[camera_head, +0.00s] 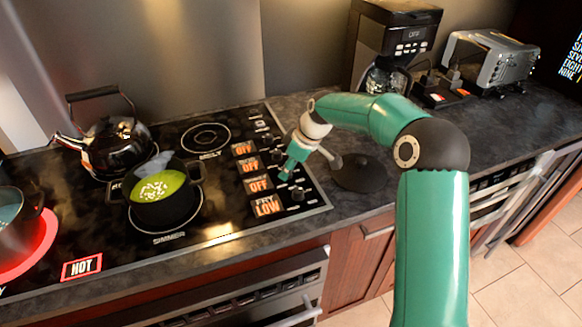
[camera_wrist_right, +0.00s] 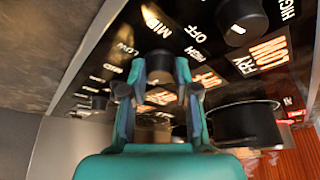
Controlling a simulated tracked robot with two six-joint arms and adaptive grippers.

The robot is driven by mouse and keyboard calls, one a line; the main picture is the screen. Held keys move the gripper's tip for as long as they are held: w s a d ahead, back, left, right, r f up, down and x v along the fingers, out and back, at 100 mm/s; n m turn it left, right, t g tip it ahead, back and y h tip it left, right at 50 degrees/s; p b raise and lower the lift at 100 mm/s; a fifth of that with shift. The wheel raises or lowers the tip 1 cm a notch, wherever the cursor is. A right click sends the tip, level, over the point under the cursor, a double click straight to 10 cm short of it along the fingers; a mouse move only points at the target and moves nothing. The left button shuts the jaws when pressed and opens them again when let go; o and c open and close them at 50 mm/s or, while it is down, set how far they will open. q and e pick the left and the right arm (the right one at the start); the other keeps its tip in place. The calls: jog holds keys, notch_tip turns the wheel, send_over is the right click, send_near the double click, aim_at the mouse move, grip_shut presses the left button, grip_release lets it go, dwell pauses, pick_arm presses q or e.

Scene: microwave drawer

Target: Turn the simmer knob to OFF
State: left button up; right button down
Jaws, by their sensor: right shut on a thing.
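My right gripper (camera_head: 286,172) reaches down over the stove's control strip at the right end of the cooktop. In the right wrist view its fingers (camera_wrist_right: 159,82) are closed around a black knob (camera_wrist_right: 159,62), which appears to be the simmer knob. MID, LOW, OFF and HIGH marks surround the knobs. The simmer display (camera_head: 258,184) beside it reads OFF in the head view. The held knob's pointer is hidden, so I cannot tell its angle. My left gripper is not in view.
The fry knob (camera_head: 297,194) is close by, with its display (camera_head: 267,206) reading LOW. A pot of green soup (camera_head: 163,208) stands on the simmer burner. A kettle (camera_head: 115,147) is behind it. A glowing red burner (camera_head: 42,250) by the HOT sign (camera_head: 82,267) is at left.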

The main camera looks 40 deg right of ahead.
jog(key=c, duration=0.9)
grip_release()
jog(key=shift+s, duration=0.15)
jog(key=shift+o, duration=0.2)
jog(key=v, duration=1.1)
jog(key=shift+r, duration=0.35)
jog(key=shift+d, duration=0.1)
